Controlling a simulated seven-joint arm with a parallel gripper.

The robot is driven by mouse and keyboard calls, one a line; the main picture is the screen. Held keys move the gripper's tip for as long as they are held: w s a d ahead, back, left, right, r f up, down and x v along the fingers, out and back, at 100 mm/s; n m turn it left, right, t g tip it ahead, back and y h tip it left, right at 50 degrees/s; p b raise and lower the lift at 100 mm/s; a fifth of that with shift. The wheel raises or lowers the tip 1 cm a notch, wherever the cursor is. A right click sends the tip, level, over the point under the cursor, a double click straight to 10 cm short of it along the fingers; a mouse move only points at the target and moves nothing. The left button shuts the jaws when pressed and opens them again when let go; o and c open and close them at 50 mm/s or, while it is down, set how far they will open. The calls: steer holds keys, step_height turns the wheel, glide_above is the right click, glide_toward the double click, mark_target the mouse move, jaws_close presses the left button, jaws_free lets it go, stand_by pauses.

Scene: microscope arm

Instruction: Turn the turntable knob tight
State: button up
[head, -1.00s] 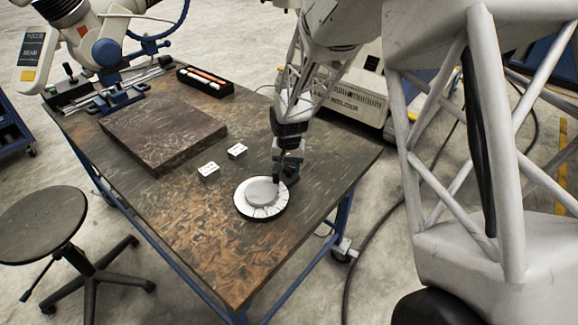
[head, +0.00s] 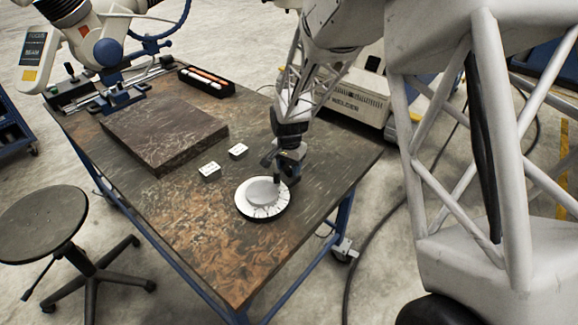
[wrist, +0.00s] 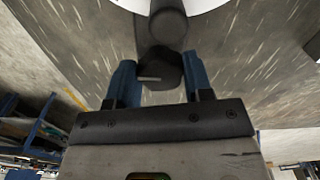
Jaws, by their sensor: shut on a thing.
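The turntable (head: 246,206) is a round white disc with dark marks and a dark rim, carrying a raised grey round platform (head: 263,190). It lies on the table near its right side. My gripper (head: 278,178) is at the turntable's far edge, low over the table. In the wrist view a dark knob (wrist: 158,72) with a short light line on it sits between the two blue fingers of my gripper (wrist: 158,85), which is shut on it. A dark cylinder joins the knob toward the white disc's edge (wrist: 200,4). In the head view the knob is hidden by my gripper.
Two small white blocks (head: 209,171) (head: 238,150) lie left of my gripper. A dark flat slab (head: 165,135) lies farther left, with a tray of rods (head: 206,82) behind it. A white and blue microscope arm stands at the back left. The table's front area (head: 225,255) is clear.

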mark_target(289, 167)
steer(key=o, duration=0.6)
steer(key=shift+o, duration=0.2)
steer(key=shift+r, duration=3.9)
steer(key=shift+r, duration=0.1)
